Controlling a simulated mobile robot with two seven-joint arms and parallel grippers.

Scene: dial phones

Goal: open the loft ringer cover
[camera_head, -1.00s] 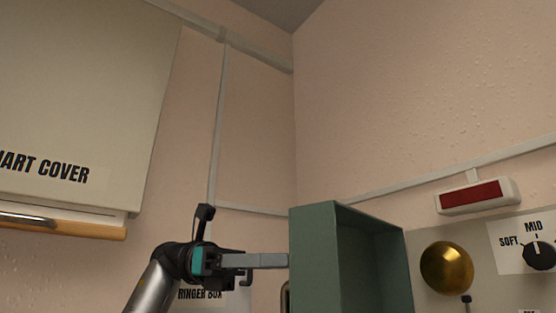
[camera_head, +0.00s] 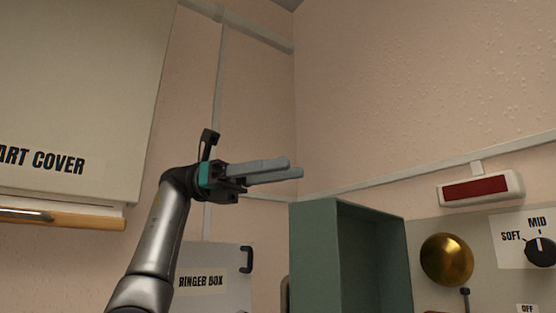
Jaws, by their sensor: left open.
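A pale panel (camera_head: 213,287) labelled RINGER BOX stands at the bottom, with a black handle (camera_head: 246,259) at its upper right edge. To its right is a green box-like part (camera_head: 316,250), whose visible side opens toward the right; I cannot tell how it joins the pale panel. Beside it is a grey panel (camera_head: 424,284) with a brass bell (camera_head: 446,259). My right gripper is out of view.
A large pale cover (camera_head: 78,90) lettered "ART COVER" is at the upper left, over a wooden edge (camera_head: 70,220). A red-faced wall unit (camera_head: 480,189) and a black dial (camera_head: 540,250) marked SOFT and MID are at the right. Plain walls meet behind my gripper.

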